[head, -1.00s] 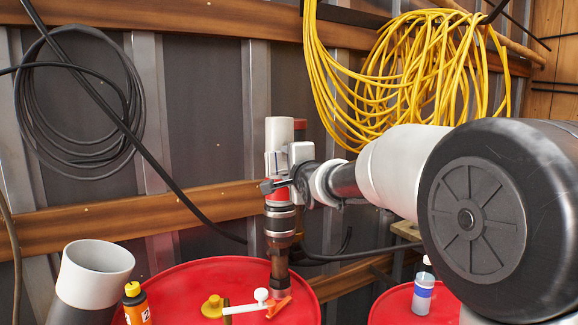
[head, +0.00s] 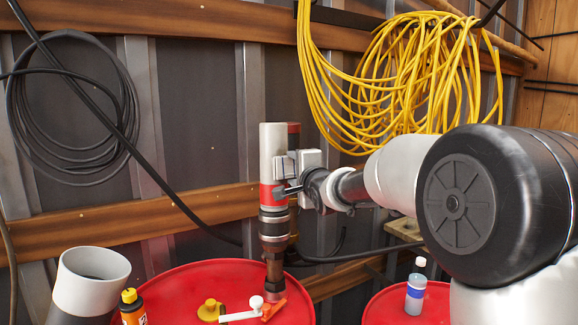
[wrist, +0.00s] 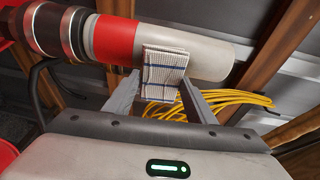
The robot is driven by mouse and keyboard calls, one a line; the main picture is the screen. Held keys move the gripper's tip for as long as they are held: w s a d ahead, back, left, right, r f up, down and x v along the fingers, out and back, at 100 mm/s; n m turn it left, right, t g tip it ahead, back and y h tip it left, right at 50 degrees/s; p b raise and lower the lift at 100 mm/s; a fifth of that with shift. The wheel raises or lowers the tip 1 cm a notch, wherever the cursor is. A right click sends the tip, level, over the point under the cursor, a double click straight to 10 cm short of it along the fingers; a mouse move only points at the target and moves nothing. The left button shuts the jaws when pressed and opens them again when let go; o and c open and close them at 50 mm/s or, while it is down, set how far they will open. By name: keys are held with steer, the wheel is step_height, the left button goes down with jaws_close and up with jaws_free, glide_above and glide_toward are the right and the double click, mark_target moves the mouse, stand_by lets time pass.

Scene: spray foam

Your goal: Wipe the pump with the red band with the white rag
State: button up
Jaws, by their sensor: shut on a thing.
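The pump with the red band (head: 272,195) stands upright on the red drum in the head view. It has a white upper part, a red band and a dark metal lower part. In the wrist view the pump (wrist: 112,38) lies across the top of the picture. My gripper (wrist: 164,82) is shut on the white rag (wrist: 163,68), a folded cloth with thin blue stripes. The rag lies against the pump's white part just beside the red band, seemingly touching it. In the head view my gripper (head: 290,178) is at the pump's right side, and the rag is hard to make out.
The red drum (head: 180,285) also bears an orange bottle (head: 133,308) and a white-handled valve piece (head: 240,315). Yellow cable (head: 400,80) hangs on the wall behind.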

mark_target(278, 162)
steer(key=shift+w+r+p, duration=0.2)
steer(key=shift+r+p, duration=0.65)
steer(key=shift+r, duration=0.15)
steer(key=shift+s+a+f+b, duration=0.15)
steer(key=shift+a+b, duration=0.15)
steer(key=shift+b, duration=0.15)
steer(key=shift+s+a+b, duration=0.3)
steer(key=shift+a+b, duration=0.25)
steer(key=shift+b, duration=0.05)
steer(key=shift+s+a+b, duration=0.25)
steer(key=shift+a+b, duration=0.25)
steer(key=shift+b, duration=0.1)
steer(key=shift+s+a+r+b, duration=0.2)
steer(key=shift+s+a+b, duration=0.1)
steer(key=shift+a+b, duration=0.2)
steer(key=shift+w+r+p, duration=0.2)
steer(key=shift+r+p, duration=0.55)
steer(key=shift+r, duration=0.3)
steer(key=shift+w+d+f+p, duration=0.1)
steer(key=shift+w+d+p, duration=0.3)
steer(key=shift+w+d, duration=0.35)
steer(key=shift+w+d+f+p, duration=0.1)
steer(key=shift+w+d+p, duration=0.35)
steer(key=shift+d, duration=0.35)
